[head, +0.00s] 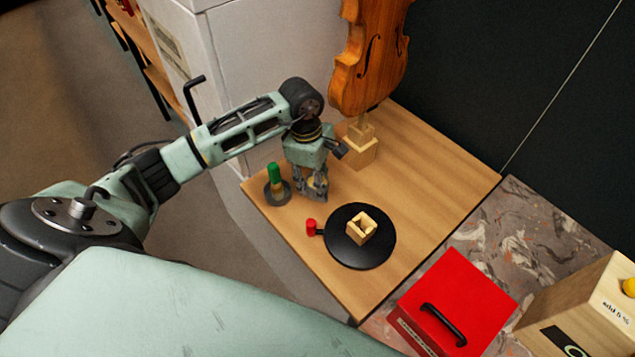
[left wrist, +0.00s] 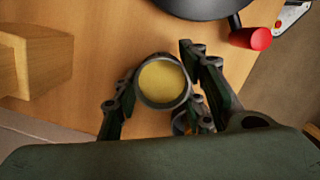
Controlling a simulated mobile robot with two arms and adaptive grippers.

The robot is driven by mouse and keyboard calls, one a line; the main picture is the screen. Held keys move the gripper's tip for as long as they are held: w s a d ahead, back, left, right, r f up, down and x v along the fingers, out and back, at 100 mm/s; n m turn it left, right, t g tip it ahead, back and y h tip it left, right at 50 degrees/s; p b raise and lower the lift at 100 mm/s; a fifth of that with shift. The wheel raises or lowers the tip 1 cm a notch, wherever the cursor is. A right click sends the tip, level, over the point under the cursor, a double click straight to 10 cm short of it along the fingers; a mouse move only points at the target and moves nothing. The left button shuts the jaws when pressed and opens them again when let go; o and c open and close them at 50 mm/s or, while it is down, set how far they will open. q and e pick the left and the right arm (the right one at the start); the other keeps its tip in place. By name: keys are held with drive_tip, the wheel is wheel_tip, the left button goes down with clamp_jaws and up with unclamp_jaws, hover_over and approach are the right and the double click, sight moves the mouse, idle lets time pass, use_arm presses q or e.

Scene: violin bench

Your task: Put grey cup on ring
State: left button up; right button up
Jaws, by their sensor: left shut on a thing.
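A grey cup (left wrist: 162,80) with a yellow inside shows between the fingers of my left gripper in the left wrist view. My left gripper (head: 316,190) is shut on it, above the near left part of the wooden bench. In the head view the fingers mostly hide the cup (head: 317,183). I cannot tell whether it touches the bench. A square wooden ring (head: 370,238) lies on a round black plate (head: 347,256) to the right of the gripper. My right gripper is not in view.
A green-topped object with a dark round base (head: 275,180) stands just left of the gripper. A red knob (head: 311,226) juts from the plate. A violin (head: 368,60) stands on a wooden block (head: 360,150) behind. A red box (head: 465,300) is at the right. The bench's right part is clear.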

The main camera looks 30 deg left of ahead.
use_arm(q)
drive_tip(key=shift+f, duration=1.05)
drive_tip(key=shift+f, duration=0.25)
drive_tip(key=o, duration=1.4)
drive_tip(key=shift+r, duration=0.1)
